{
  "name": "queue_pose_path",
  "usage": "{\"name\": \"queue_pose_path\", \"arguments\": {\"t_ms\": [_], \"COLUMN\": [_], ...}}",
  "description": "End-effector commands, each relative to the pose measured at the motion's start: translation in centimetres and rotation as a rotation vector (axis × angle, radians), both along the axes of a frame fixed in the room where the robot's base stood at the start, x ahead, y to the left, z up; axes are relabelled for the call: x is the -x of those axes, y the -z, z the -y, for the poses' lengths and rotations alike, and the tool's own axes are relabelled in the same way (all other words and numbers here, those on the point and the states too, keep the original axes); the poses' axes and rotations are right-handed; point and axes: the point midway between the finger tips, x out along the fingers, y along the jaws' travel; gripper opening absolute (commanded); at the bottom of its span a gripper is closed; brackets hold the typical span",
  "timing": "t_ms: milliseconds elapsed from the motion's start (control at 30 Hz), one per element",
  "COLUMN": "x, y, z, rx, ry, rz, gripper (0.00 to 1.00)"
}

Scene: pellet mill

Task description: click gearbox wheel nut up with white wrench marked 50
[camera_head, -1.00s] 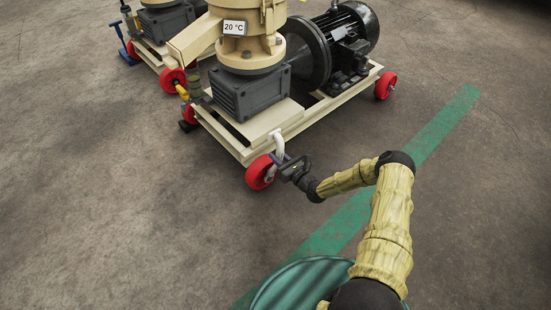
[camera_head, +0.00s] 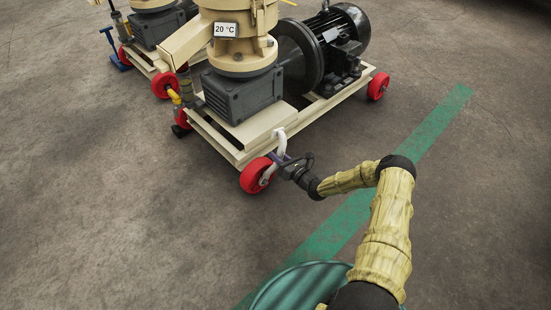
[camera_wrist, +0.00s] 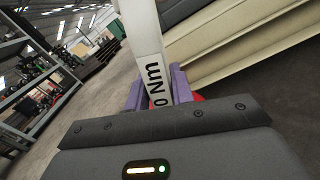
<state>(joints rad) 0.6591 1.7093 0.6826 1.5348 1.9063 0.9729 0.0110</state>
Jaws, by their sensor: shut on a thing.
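My gripper (camera_head: 285,165) is at the near corner of the pellet mill's cart, beside the red gearbox wheel (camera_head: 256,175). It is shut on a white wrench (camera_head: 280,143), which stands up from the jaws. In the wrist view the purple fingers of my gripper (camera_wrist: 160,90) clasp the wrench (camera_wrist: 145,35); its label reads "0 Nm", with the rest of the number hidden. A light metal part shows at the wheel's hub (camera_head: 265,181). The wheel nut itself and how the wrench sits on it are too small to tell.
The cream cart frame (camera_head: 238,153) carries a dark gearbox (camera_head: 240,95) and a black motor (camera_head: 335,45). Another machine (camera_head: 155,25) stands at the back left. A green floor stripe (camera_head: 425,135) runs to the right. The floor in front is clear.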

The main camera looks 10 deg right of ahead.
Motion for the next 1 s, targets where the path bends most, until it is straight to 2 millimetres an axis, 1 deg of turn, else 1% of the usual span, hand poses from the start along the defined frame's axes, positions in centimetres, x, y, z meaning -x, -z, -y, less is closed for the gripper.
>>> {"name": "queue_pose_path", "arguments": {"t_ms": [433,800,1000], "x": [-0.3,-1.3,-1.6], "y": [0.1,1.0,1.1], "z": [0.4,1.7,2.1], "rx": [-0.022,-0.116,-0.145], "ry": [0.001,0.001,0.001], "rz": [-0.012,-0.080,-0.103], "gripper": [0.00,0.00,0.00]}}
